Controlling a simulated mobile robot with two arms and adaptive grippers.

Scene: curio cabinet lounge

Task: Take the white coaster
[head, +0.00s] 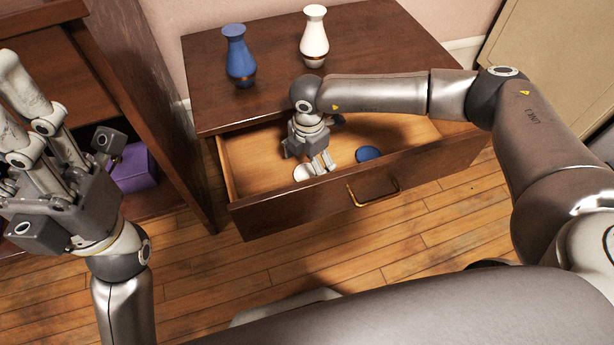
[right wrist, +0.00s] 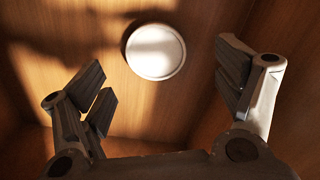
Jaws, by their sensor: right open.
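The white coaster (head: 303,172) lies flat on the floor of the open drawer (head: 262,178), near its front left. In the right wrist view the coaster (right wrist: 155,51) is a round white disc in full sight, apart from the fingers. My right gripper (head: 321,166) reaches down into the drawer over the coaster and partly covers it in the head view. In the right wrist view my right gripper (right wrist: 166,92) is open, with nothing between its fingers. My left gripper (head: 32,125) is raised at the left, away from the drawer, with its fingers spread and empty.
A blue coaster (head: 368,154) lies in the drawer to the right. A blue vase (head: 239,58) and a white vase (head: 314,38) stand on the cabinet top (head: 380,35). A purple box (head: 134,168) sits in an open cabinet at left. The drawer front (head: 300,205) has a brass handle (head: 374,192).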

